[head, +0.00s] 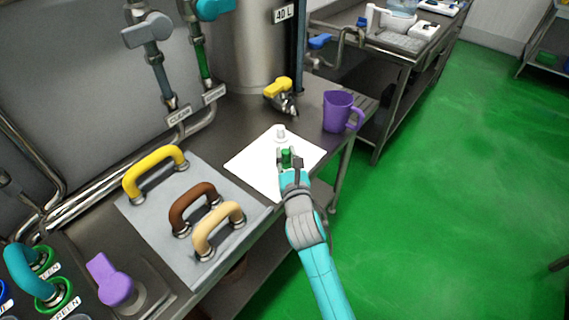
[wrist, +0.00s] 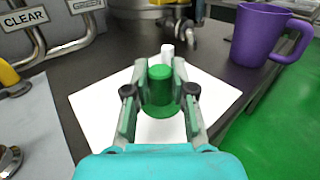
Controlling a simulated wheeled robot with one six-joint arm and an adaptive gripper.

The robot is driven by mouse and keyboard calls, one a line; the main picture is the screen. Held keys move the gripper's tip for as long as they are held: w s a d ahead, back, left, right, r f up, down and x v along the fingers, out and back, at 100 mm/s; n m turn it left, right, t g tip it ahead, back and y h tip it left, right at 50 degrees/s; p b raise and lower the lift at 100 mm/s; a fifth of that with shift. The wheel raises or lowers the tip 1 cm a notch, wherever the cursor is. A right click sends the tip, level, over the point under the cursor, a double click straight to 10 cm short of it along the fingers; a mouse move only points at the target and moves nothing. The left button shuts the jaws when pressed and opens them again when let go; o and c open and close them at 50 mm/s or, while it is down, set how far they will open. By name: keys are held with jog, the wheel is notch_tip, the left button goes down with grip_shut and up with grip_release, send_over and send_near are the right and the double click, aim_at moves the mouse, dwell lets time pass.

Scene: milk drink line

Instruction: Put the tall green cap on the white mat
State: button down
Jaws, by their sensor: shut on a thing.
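The tall green cap (wrist: 160,86) is upright between the fingers of my gripper (wrist: 160,104) in the wrist view. My gripper is shut on it. The cap also shows in the head view (head: 287,155), partly hidden by the fingers. The white mat (wrist: 100,110) lies flat on the dark counter beneath the cap and gripper. In the head view the mat (head: 252,165) shows the gripper over its right part. Whether the cap touches the mat or hangs just above it I cannot tell.
A small white cap (head: 280,132) stands at the mat's back, close behind the green cap. A purple jug (head: 339,111) stands right of the mat. A yellow-handled tap (head: 280,92) is behind. A grey mat (head: 155,225) with yellow, brown and beige handles lies left.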

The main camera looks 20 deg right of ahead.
aim_at(286, 165)
jog(key=shift+f, duration=2.25)
jog(key=shift+f, duration=0.15)
jog(key=c, duration=1)
grip_release()
jog(key=shift+r, duration=0.2)
jog(key=s, duration=0.8)
jog(key=s+a, duration=0.1)
jog(key=s, duration=0.3)
